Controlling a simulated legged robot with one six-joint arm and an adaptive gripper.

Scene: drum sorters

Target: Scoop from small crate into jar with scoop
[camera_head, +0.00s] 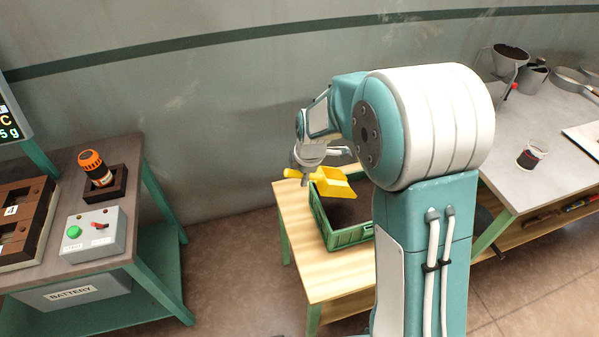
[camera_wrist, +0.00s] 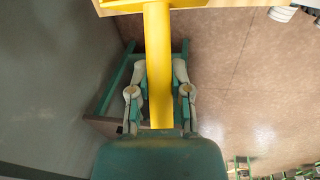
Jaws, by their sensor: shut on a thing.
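My gripper (camera_head: 306,172) is shut on the yellow handle of the scoop (camera_head: 337,184). The scoop's pan hangs over the small green crate (camera_head: 350,237), which stands on a low wooden table. The crate looks dark inside; its contents are hard to make out, and my arm hides its right part. In the wrist view the scoop's handle (camera_wrist: 158,50) runs between the two fingers of my gripper (camera_wrist: 158,92).
The wooden table (camera_head: 345,268) has bare room in front of the crate. The grey table (camera_head: 520,185) also holds a funnel-like vessel (camera_head: 510,58), a metal cup (camera_head: 533,77) and sieves. At the left, a dark bench holds a button box (camera_head: 92,234) and an orange-topped item (camera_head: 95,167).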

